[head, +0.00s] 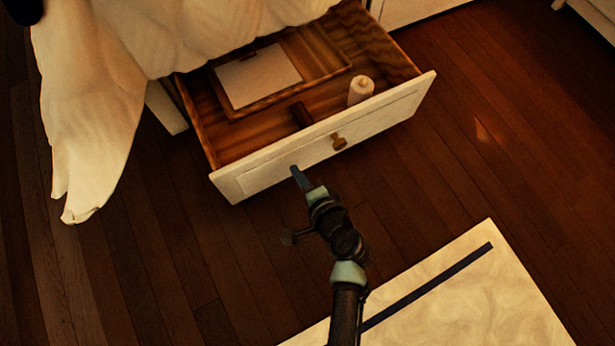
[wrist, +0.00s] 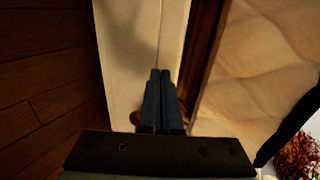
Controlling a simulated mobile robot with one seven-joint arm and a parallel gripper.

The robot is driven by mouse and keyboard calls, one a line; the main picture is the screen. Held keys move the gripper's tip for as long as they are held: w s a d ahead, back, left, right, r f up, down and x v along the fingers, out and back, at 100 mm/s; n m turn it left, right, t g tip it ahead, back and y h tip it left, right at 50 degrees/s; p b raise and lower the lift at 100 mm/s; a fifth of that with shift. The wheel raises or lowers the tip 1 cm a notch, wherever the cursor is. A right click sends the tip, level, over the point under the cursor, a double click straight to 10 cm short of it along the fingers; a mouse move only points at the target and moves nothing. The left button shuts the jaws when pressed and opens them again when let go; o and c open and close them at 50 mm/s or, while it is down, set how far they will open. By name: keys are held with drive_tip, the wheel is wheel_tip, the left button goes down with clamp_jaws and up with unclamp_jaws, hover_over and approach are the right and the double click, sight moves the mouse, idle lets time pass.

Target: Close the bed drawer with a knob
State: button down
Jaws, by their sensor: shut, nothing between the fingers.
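The bed drawer (head: 250,180) is pulled out from under the bed, with a white front panel and a wooden inside. Its brown round knob (head: 339,142) sits near the middle of the front. My gripper (head: 295,170) is shut and empty, with its tips at the drawer front, left of the knob. In the wrist view my gripper (wrist: 160,75) points at the white drawer front (wrist: 130,50). The knob (wrist: 135,117) is partly hidden beside the fingers there. I cannot tell whether the tips touch the panel.
The drawer holds a tray with a pale notepad (head: 258,78), a white bottle (head: 360,90) and a dark block (head: 301,114). A cream blanket (head: 85,110) hangs over the bed's side. A pale rug (head: 480,290) lies on the dark wooden floor (head: 150,240).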

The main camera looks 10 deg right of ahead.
sight(281, 149)
drive_tip(key=w, duration=0.1)
drive_tip(key=w+a+b, duration=0.1)
drive_tip(key=w+f, duration=0.1)
drive_tip(key=w, duration=0.1)
drive_tip(key=shift+w+a+f+b, duration=0.1)
drive_tip(key=shift+a+b, duration=0.1)
drive_tip(key=shift+b, duration=0.1)
drive_tip(key=shift+w+a, duration=0.2)
drive_tip(key=shift+w, duration=0.4)
drive_tip(key=shift+w, duration=0.1)
